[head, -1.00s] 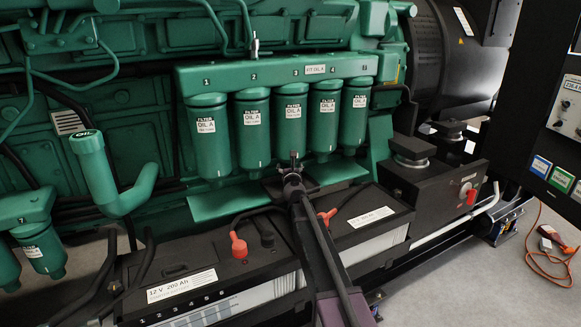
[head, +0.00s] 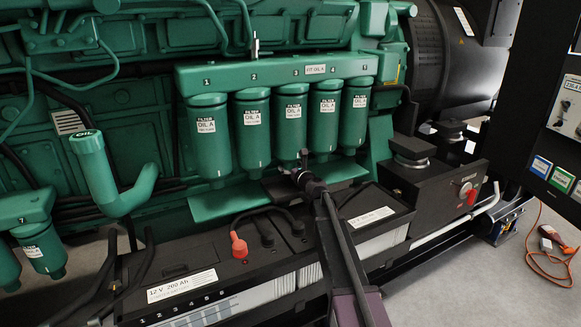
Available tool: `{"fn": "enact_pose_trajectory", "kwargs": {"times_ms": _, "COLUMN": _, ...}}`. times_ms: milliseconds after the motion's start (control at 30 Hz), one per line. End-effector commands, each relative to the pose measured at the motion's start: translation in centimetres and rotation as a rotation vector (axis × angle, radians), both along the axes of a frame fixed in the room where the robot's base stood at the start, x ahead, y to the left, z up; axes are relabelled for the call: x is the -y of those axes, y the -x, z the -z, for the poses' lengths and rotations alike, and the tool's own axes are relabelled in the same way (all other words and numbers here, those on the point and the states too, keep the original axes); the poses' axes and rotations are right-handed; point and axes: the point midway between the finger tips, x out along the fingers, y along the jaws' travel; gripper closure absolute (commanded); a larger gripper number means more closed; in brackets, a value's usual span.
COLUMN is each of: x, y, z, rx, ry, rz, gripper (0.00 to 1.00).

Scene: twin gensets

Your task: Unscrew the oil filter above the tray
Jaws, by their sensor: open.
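Several green oil filters labelled OIL A hang in a row under a numbered green header (head: 290,70). From left they include the first filter (head: 210,150), the second filter (head: 252,145), the middle filter (head: 289,135), the fourth filter (head: 324,120) and the last filter (head: 354,115). A flat green tray (head: 222,204) lies below the row. My black gripper (head: 304,160) is just below and in front of the middle and fourth filters. It is open; its fingers are small and partly lost against dark parts, and I cannot tell whether it touches a filter.
Black batteries (head: 185,268) stand in front of the tray, with a red terminal cap (head: 238,245) and cables. A green OIL filler pipe (head: 98,175) rises at left. Further filters (head: 42,250) hang at lower left. A black box with a red switch (head: 467,195) is at right.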

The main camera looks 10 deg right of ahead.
Motion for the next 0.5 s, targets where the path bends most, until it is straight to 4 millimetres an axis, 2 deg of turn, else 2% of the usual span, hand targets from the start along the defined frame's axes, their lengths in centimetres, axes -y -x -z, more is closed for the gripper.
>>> {"fn": "enact_pose_trajectory", "kwargs": {"times_ms": 500, "x": 0.15, "y": -0.18, "z": -0.27, "rx": 0.0, "ry": 0.0, "rz": -0.28, "gripper": 0.0}}
